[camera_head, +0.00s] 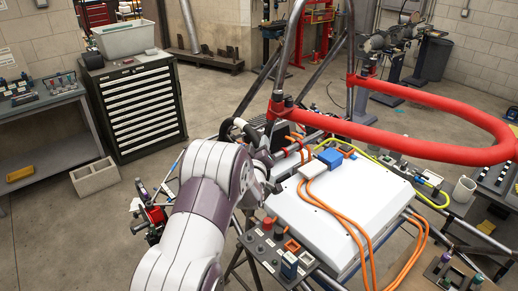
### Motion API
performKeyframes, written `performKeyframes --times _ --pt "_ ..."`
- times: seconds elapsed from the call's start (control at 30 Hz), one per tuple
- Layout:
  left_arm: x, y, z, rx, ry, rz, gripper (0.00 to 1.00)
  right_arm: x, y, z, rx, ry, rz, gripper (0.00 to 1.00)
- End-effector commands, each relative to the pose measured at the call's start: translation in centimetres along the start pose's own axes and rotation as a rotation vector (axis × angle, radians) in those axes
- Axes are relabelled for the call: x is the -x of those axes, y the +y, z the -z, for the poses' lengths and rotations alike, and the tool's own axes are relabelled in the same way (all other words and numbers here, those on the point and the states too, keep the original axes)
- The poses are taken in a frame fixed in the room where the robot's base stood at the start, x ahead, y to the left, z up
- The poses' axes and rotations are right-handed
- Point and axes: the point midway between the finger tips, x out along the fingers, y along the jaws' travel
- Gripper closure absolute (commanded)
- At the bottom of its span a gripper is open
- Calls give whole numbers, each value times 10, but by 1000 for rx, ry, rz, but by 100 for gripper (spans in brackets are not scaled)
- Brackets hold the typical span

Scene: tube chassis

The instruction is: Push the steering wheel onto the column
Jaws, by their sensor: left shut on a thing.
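My left arm reaches in from the bottom, and its wrist hides most of my left gripper (262,160). The gripper is shut on what looks like the dark rim of the steering wheel (228,129), which shows only in part beyond the wrist. The wheel is at the left side of the tube chassis (292,45). The steering column is hidden or too small to make out, so I cannot tell whether the wheel touches it. My right gripper is not in view.
A red padded bar (430,110) curves across the chassis at right. A white box (345,205) with orange cables lies in the frame. A small tray of parts (275,250) stands in front.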

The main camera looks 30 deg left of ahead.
Motion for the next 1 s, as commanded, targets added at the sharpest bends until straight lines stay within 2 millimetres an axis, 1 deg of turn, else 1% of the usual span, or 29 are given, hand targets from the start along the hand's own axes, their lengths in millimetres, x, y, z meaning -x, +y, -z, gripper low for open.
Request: performKeyframes --times 0.03,0.1,0.43,1.0 --pt "-1 5 6 0 7 -5 100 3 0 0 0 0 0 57" --pt "0 6 9 -1 7 -5 100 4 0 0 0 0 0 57" --pt "0 6 9 -1 7 -5 100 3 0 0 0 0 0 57" --pt "33 -20 28 -1 8 -5 100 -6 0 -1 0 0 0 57"
